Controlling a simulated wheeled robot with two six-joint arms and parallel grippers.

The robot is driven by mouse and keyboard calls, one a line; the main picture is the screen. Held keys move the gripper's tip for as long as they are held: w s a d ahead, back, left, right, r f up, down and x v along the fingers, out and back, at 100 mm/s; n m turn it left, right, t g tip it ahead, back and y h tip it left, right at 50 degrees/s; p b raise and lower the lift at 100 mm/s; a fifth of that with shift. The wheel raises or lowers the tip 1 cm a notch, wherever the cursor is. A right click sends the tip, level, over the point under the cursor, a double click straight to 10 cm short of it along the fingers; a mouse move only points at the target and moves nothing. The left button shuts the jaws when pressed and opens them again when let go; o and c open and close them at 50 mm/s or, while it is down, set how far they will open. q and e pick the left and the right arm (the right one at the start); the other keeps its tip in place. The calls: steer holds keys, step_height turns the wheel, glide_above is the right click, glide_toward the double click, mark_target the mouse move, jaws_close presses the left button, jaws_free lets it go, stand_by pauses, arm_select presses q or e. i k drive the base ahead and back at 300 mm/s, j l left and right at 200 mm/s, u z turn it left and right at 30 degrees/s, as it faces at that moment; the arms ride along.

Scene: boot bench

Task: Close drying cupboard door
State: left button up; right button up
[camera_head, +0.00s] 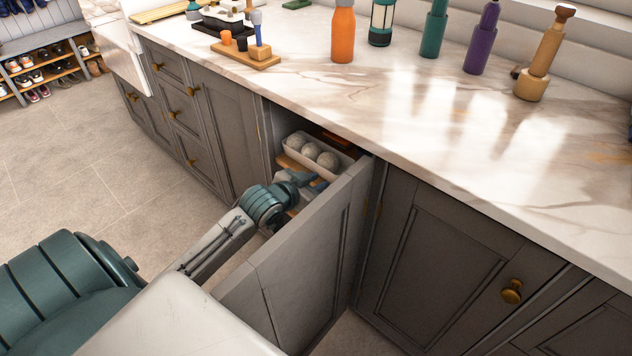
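The grey drying cupboard door (318,262) stands wide open, swung out from its hinges on the right side of the opening. Inside the cupboard, a white tray (341,163) holds three round grey balls on a wooden shelf. My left arm comes in from the left. My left gripper (312,184) is at the cupboard opening, on the inner side of the door and below the tray. The door's top edge partly hides it, so I cannot tell if its fingers are open or touch the door. My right gripper is not in view.
The marble worktop (430,105) above carries an orange bottle (343,36), a lantern, several more bottles and a wooden board (245,57). A closed cupboard with a brass knob (511,291) is right of the open door. The tiled floor (90,165) at left is clear.

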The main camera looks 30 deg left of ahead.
mark_target(294, 290)
steer(key=k+u, duration=0.2)
steer(key=i+u, duration=0.2)
steer(key=u, duration=0.7)
